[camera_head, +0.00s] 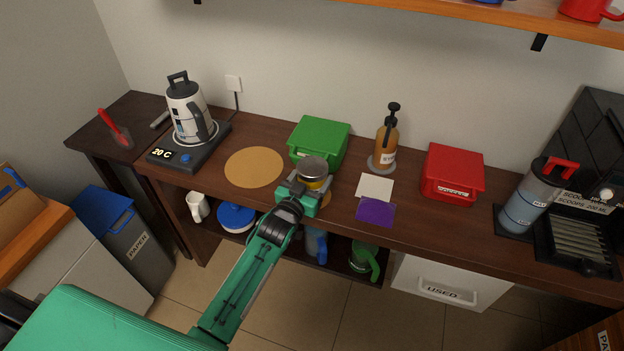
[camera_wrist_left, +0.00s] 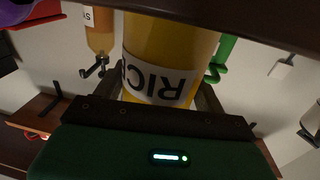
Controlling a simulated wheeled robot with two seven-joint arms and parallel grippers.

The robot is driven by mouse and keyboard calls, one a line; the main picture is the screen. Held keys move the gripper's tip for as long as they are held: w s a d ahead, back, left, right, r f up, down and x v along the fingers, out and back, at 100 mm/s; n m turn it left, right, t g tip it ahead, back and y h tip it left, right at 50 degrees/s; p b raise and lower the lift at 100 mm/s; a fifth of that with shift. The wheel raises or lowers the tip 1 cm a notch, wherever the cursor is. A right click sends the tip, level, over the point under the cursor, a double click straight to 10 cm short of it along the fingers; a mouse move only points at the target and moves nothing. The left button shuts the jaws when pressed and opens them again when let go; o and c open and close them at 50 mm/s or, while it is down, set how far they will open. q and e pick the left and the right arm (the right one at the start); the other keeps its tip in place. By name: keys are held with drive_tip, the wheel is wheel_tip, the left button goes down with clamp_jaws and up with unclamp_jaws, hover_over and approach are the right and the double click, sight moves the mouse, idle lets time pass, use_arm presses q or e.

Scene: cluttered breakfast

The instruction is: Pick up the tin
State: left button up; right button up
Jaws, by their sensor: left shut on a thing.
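The tin (camera_head: 313,168) is yellow with a grey lid and stands near the front edge of the counter, in front of the green box. In the left wrist view the tin (camera_wrist_left: 170,50) fills the upper middle, and its white label reads RICE, upside down in the picture. My left gripper (camera_head: 308,188) reaches in from the front and is shut on the tin, with a finger on either side. Whether the tin touches the counter is hard to tell. My right gripper is not in view.
A green box (camera_head: 319,142) stands just behind the tin. A round cork mat (camera_head: 254,167) lies to the left, and a white card (camera_head: 375,187) and purple card (camera_head: 375,212) to the right. A pump bottle (camera_head: 386,140) and red box (camera_head: 453,172) stand further right.

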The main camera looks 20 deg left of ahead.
use_arm(q)
wheel_tip(320, 180, up, 20)
drive_tip(key=shift+p, duration=0.3)
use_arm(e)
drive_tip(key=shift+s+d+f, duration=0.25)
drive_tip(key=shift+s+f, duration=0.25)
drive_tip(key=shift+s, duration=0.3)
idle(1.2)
